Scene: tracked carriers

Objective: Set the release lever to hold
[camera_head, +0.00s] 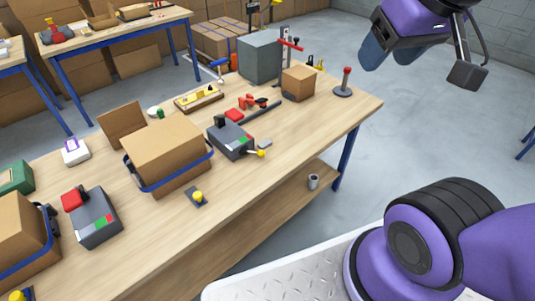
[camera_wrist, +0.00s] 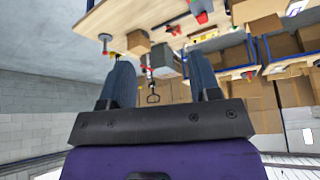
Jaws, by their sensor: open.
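A dark grey box (camera_head: 232,138) with a green and a red patch stands near the table's front edge. A short lever with a yellow knob (camera_head: 261,153) sticks out from its front right side. A similar grey box (camera_head: 95,220) with a red part on top stands at the lower left. A red-knobbed upright stick (camera_head: 345,80) on a round base stands at the far right end. I cannot tell which the task calls the release lever. My gripper (camera_head: 372,45) is open and empty, off the table's right end; its spread fingers show in the wrist view (camera_wrist: 160,85).
Cardboard boxes in blue-banded carriers (camera_head: 165,150) stand on the table (camera_head: 290,130). A yellow knob on a plate (camera_head: 198,197) lies at the front edge. A small carton (camera_head: 298,83) and a large grey box (camera_head: 260,56) stand at the back right.

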